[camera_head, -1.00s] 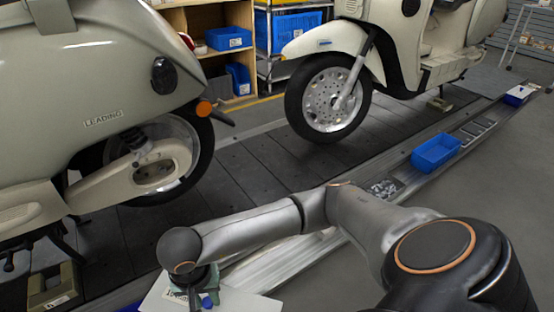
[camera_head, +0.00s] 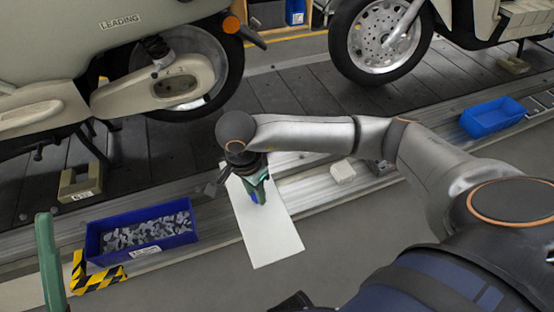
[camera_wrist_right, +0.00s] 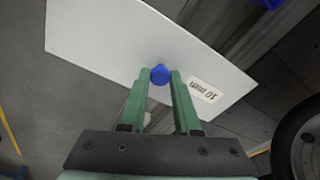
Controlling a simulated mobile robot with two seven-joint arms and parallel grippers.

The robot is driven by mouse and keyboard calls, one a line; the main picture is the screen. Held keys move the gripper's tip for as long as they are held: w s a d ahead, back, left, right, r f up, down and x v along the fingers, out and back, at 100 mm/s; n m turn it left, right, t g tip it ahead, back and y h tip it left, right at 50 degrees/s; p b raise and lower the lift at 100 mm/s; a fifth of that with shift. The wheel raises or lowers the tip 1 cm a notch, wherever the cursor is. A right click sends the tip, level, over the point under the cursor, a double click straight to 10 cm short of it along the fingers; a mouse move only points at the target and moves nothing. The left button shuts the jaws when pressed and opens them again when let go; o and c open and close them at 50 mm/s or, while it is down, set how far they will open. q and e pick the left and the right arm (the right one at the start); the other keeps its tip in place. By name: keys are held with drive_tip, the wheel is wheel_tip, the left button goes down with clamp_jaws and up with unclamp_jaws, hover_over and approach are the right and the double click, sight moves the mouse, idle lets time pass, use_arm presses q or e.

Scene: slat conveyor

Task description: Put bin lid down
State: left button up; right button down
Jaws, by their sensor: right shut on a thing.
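The bin lid (camera_head: 264,222) is a flat white panel with a small blue knob (camera_wrist_right: 160,74) and a label reading "10 mm" (camera_wrist_right: 205,90). My right gripper (camera_head: 256,190) is shut on the knob, its two green fingers on either side of it in the right wrist view (camera_wrist_right: 159,80). The lid hangs over the edge of the conveyor rail; its height above it is unclear. A blue bin (camera_head: 180,241) of small grey parts is open, left of the lid and apart from it. A green finger, apparently of my left gripper (camera_head: 50,262), shows at the lower left.
Yellow-black striped tape (camera_head: 98,280) lies by the bin's front left corner. An empty blue bin (camera_head: 492,117) and a small white block (camera_head: 342,171) are on the rail to the right. Scooters stand on the slat conveyor (camera_head: 290,95) behind. The grey floor in front is clear.

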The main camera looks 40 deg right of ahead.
drive_tip(key=w+d+f, duration=0.1)
drive_tip(key=w+d+f+b, duration=0.1)
drive_tip(key=d, duration=0.1)
drive_tip(key=w+d+f+b, duration=0.1)
drive_tip(key=w+d, duration=0.1)
drive_tip(key=shift+d+f, duration=0.15)
drive_tip(key=shift+f, duration=0.05)
use_arm(q)
wheel_tip(320, 180, down, 7)
drive_tip(key=b, duration=0.4)
drive_tip(key=shift+w+d+f, duration=0.2)
drive_tip(key=shift+d, duration=0.2)
use_arm(e)
drive_tip(key=w+d+f, duration=0.3)
drive_tip(key=d+f, duration=0.1)
drive_tip(key=f, duration=0.5)
drive_tip(key=shift+w+d, duration=0.3)
drive_tip(key=shift+w, duration=0.05)
use_arm(q)
drive_tip(key=shift+f+n+b, duration=0.3)
drive_tip(key=shift+f+b, duration=0.15)
drive_tip(key=shift+b, duration=0.2)
use_arm(e)
drive_tip(key=shift+f, duration=0.6)
drive_tip(key=c, duration=0.6)
unclamp_jaws()
